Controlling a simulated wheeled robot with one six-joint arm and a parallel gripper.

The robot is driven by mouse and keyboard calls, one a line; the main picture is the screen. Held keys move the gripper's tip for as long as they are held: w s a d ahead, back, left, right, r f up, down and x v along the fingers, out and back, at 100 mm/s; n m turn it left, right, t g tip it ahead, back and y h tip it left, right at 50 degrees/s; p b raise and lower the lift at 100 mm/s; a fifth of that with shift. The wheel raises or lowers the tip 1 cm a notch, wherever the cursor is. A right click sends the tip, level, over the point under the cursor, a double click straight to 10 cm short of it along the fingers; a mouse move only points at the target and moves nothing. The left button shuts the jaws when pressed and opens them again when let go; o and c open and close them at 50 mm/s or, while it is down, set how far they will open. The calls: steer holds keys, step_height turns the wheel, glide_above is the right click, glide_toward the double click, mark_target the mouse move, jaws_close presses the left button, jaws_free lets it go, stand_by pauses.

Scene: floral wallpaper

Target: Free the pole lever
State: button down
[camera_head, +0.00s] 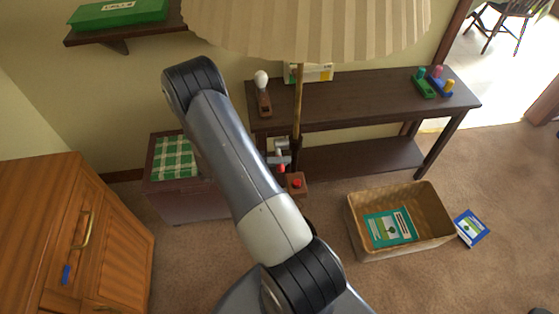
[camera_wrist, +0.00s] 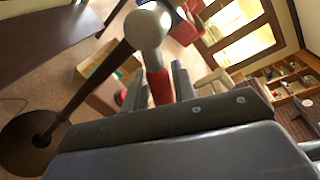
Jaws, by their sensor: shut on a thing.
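A pole (camera_head: 298,100) stands upright under a large pleated lampshade (camera_head: 310,25) in the head view. In the wrist view the dark pole (camera_wrist: 88,88) slants up from a round dark base (camera_wrist: 28,143). The pole lever has a red grip (camera_wrist: 160,88) and a pale metal head (camera_wrist: 147,28) by the pole. My gripper (camera_wrist: 157,82) is shut on the red grip, with a dark finger on each side. In the head view the lever's red part (camera_head: 281,168) shows small beside the pole, and my arm partly hides that area.
A dark bench (camera_head: 370,95) stands behind the pole. A small brown box with a red button (camera_head: 296,184) is just below the lever. A wicker basket (camera_head: 352,225) sits on the carpet to the right. A wooden cabinet (camera_head: 60,220) stands left.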

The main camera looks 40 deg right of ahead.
steer(key=c, duration=1.2)
jaws_free()
steer(key=shift+s+a+r, duration=0.1)
steer(key=shift+r, duration=0.15)
steer(key=b+v, duration=0.1)
steer(key=v, duration=0.9)
steer(key=shift+a, duration=0.4)
steer(key=p+x, duration=0.1)
steer(key=x, duration=0.9)
steer(key=shift+d, duration=0.45)
steer(key=shift+f, duration=0.15)
